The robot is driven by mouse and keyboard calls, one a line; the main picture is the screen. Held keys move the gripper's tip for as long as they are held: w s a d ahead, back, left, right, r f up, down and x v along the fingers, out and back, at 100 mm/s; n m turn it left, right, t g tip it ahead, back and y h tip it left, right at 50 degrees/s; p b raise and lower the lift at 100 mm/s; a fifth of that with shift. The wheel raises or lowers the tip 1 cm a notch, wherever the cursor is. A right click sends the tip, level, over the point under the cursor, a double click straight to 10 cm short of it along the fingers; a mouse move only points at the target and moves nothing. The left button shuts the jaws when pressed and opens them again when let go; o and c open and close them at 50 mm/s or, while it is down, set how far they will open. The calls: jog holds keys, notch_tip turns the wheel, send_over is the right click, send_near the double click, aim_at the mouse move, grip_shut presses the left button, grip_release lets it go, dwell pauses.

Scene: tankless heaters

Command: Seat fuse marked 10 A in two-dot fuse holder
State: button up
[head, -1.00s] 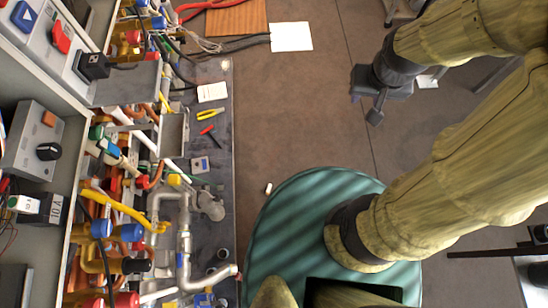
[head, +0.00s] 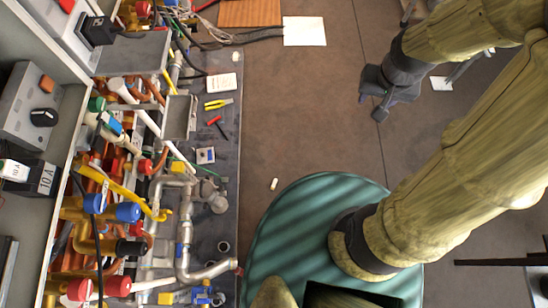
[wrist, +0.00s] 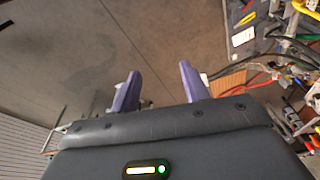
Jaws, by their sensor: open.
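A white piece marked 10 A (head: 14,170) is at the left edge of the head view, beside a black block also marked 10 A (head: 45,178) on the grey shelf. I cannot tell whether the white piece sits in the block. I cannot make out a two-dot mark on any holder. My gripper (head: 374,106) hangs over the floor on the right, far from these pieces. In the wrist view my gripper (wrist: 158,86) shows two purple fingers apart, with nothing between them.
Pipes and valves (head: 128,212) crowd the left side, beside a grey mat (head: 226,150) with pliers (head: 218,104). A grey switch box (head: 30,105) stands on the shelf. A small white cylinder (head: 274,184) lies on the floor. Brown floor (head: 300,110) is clear between mat and arm.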

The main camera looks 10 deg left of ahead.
jog(key=w+a+b+x, duration=0.1)
jog(key=a+b+x, duration=0.2)
jog(key=b+x, duration=0.65)
jog(key=a+b+x, duration=0.3)
jog(key=b+x, duration=0.2)
jog(key=x, duration=1)
jog(key=m+g+b, duration=0.2)
jog(key=b, duration=3.6)
send_over(276, 183)
notch_tip(276, 183, down, 67)
jog(key=shift+w+r, duration=0.1)
jog(key=shift+r, duration=0.05)
notch_tip(276, 183, down, 12)
jog(key=b, duration=0.7)
jog(key=shift+r, duration=0.1)
jog(key=shift+f, duration=0.2)
